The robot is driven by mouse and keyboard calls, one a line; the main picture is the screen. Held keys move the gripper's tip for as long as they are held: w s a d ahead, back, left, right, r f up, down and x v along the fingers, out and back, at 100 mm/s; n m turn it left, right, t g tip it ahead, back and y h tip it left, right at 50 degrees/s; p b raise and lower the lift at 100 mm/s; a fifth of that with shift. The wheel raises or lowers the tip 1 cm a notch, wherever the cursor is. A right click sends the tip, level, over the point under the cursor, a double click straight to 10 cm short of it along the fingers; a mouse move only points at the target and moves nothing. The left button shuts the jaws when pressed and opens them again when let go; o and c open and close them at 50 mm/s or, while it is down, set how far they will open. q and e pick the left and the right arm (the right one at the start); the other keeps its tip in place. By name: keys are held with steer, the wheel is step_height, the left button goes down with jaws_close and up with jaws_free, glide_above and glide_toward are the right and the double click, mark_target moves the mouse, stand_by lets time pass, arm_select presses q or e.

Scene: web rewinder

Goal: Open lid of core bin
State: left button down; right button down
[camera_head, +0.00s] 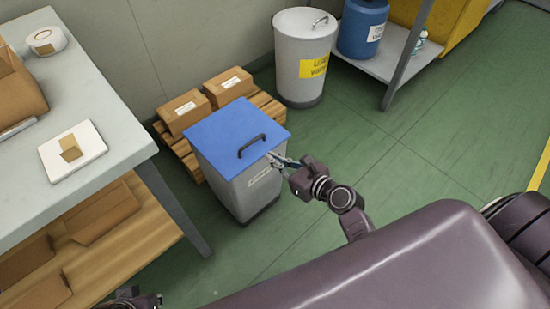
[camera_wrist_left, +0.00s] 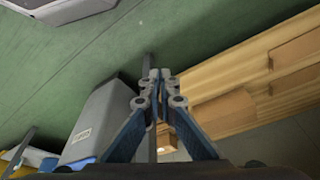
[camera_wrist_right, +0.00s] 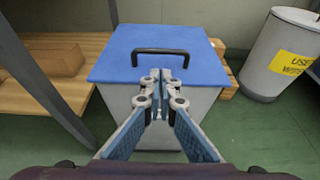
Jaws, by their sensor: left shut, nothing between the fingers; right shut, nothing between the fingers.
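The core bin (camera_head: 238,188) is a grey box with a flat blue lid (camera_head: 215,130), which lies closed on it. A dark handle (camera_head: 250,146) stands on the lid near its right edge. My right gripper (camera_head: 272,158) is shut and empty, by the lid's edge near the handle. In the right wrist view the fingertips (camera_wrist_right: 161,76) appear just below the handle (camera_wrist_right: 160,51), with the blue lid (camera_wrist_right: 115,65) behind; I cannot tell whether they touch it. My left gripper (camera_wrist_left: 161,76) is shut and empty. In its wrist view the grey bin (camera_wrist_left: 108,110) shows at left.
A pallet with cardboard boxes (camera_head: 228,84) stands behind the bin. A round grey bin (camera_head: 304,45) with a yellow label is at the back. A workbench (camera_head: 110,95) stands at left, and a shelf with a blue drum (camera_head: 362,28) at back right. Green floor is free right of the bin.

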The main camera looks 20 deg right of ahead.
mark_target(260, 155)
steer(key=b+x, duration=0.1)
steer(key=x, duration=0.4)
steer(key=shift+w+f, duration=0.25)
steer(key=shift+w, duration=0.1)
arm_select(q)
steer(key=shift+s+r+b, duration=0.25)
steer(key=shift+b, duration=0.1)
arm_select(e)
steer(key=shift+w+a+f, duration=0.15)
steer(key=shift+w+a, duration=0.1)
steer(key=shift+w, duration=0.35)
arm_select(q)
steer(key=shift+r, duration=0.1)
